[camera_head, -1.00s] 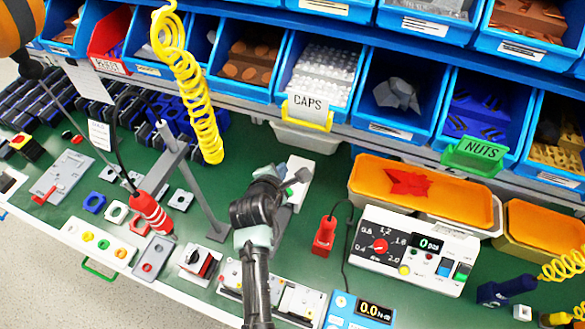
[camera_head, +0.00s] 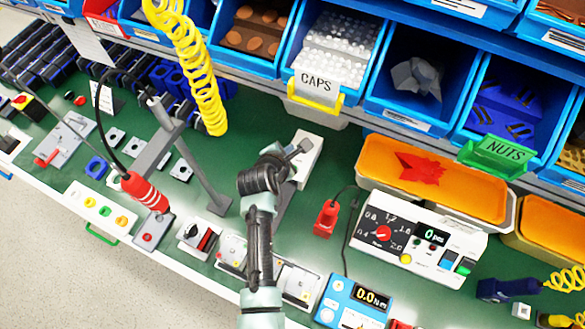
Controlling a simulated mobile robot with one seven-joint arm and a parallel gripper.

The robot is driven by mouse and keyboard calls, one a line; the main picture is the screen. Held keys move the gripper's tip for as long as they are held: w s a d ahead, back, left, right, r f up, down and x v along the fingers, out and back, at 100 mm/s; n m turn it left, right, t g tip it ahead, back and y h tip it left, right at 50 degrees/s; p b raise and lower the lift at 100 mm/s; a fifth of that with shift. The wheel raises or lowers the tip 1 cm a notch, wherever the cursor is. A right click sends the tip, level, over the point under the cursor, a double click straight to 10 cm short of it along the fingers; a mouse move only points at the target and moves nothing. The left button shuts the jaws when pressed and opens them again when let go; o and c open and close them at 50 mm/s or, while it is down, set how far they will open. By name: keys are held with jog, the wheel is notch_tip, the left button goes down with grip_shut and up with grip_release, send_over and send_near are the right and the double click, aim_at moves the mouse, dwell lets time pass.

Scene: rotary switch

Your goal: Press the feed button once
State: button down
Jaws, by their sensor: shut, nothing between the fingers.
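A white control box (camera_head: 408,252) stands right of centre on the green bench. It has a red dial (camera_head: 383,233), a display reading "0 pcs" (camera_head: 435,236), a yellow button (camera_head: 405,259) and a green switch or button (camera_head: 465,266). Small labels are unreadable, so I cannot tell which control is the feed button. My arm reaches up from the bottom centre. My gripper (camera_head: 301,147) is shut and empty, left of the control box and apart from it, in front of a white object (camera_head: 306,165).
An orange-topped tray (camera_head: 470,199) sits behind the control box. A red hand tool (camera_head: 326,218) with a cable stands between my arm and the box. A blue meter (camera_head: 353,303) is in front. Blue bins line the back; a red tool (camera_head: 145,191) hangs at left.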

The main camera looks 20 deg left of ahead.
notch_tip(320, 180, down, 6)
jog(key=b, duration=0.5)
jog(key=shift+f, duration=0.1)
jog(key=shift+f+b, duration=0.55)
jog(key=shift+f, duration=0.1)
dwell(1.1)
jog(key=shift+f, duration=0.4)
jog(key=shift+f+b, duration=0.4)
jog(key=shift+f, duration=0.05)
dwell(0.8)
jog(key=shift+r, duration=0.15)
jog(key=shift+r+p, duration=0.7)
jog(key=shift+p, duration=0.25)
notch_tip(320, 180, up, 5)
jog(key=p, duration=0.5)
